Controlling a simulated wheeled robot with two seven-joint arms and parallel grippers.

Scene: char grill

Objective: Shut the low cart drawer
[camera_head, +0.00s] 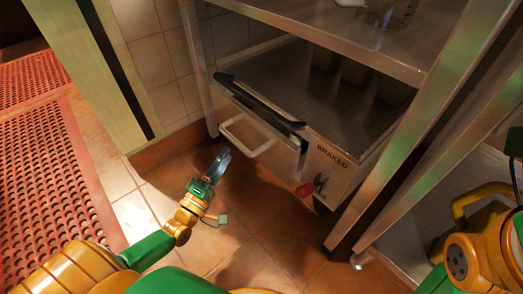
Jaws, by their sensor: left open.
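The low cart (345,165) is a steel box marked "BRAKED" under a metal table. Its drawer front (238,105) stands at the cart's left part, with a dark top edge and a pale bar handle (245,140). The drawer front appears to stand out a little from the cart body; how far is hard to tell. My left gripper (219,160) is open and empty, low over the floor just left of and below the handle, apart from it. My right arm shows at the right edge, but I cannot make out its gripper.
The table's steel legs (385,150) frame the cart on both sides. A red knob (305,189) sticks out at the cart's lower front. A red perforated mat (50,165) lies at the left. The tiled floor (250,225) before the cart is clear.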

